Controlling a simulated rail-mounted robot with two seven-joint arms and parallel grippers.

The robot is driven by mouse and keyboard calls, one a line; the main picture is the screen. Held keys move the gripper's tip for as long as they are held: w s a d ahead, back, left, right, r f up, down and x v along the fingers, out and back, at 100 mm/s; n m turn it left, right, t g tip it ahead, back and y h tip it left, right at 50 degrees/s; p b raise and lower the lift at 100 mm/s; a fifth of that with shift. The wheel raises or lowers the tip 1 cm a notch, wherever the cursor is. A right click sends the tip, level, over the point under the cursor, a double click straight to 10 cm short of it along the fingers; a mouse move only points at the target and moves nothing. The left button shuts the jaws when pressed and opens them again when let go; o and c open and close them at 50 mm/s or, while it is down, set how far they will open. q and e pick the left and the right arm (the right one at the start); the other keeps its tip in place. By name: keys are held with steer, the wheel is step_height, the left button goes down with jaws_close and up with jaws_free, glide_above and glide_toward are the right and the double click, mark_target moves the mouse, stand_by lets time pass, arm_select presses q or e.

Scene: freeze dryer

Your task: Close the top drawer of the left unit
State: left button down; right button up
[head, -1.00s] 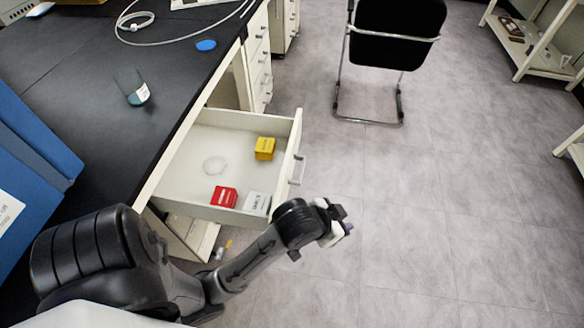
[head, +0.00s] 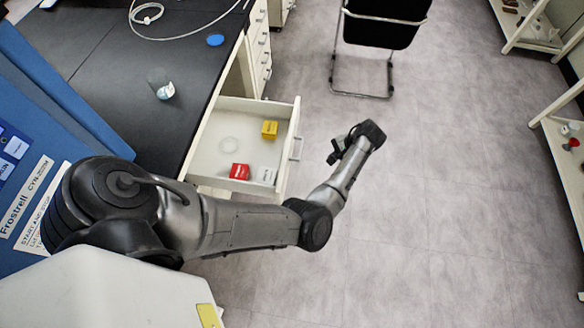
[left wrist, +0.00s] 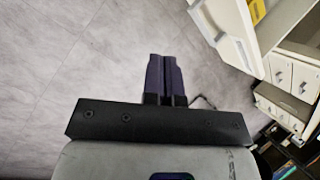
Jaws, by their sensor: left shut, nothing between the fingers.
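The open top drawer (head: 217,168) sticks out from under the black bench in the head view. It holds a yellow box, a red box, a white box and a clear round dish. Its front panel with a bar handle (head: 297,148) faces right. My left gripper (head: 334,150) is to the right of the drawer front, apart from it. In the left wrist view the fingers of my left gripper (left wrist: 166,75) are together with nothing between them, and the drawer front with its handle (left wrist: 236,50) shows at the upper right. My right gripper is not in view.
The black bench top (head: 105,75) carries a glass bottle (head: 161,84), a blue disc (head: 215,40) and a cable. A black chair (head: 380,22) stands at the back. White shelves (head: 555,135) line the right side. The grey floor between is clear.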

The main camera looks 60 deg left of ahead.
arm_select(q)
steer(key=s+a+f+m+g+y+b, duration=0.1)
steer(key=s+a+f+m, duration=0.2)
steer(key=s, duration=0.3)
steer(key=s+a+f+m+g+y, duration=0.1)
steer(key=s+a+f+m, duration=0.3)
steer(key=s, duration=0.2)
steer(key=shift+m+g+b, duration=0.4)
stand_by(0.4)
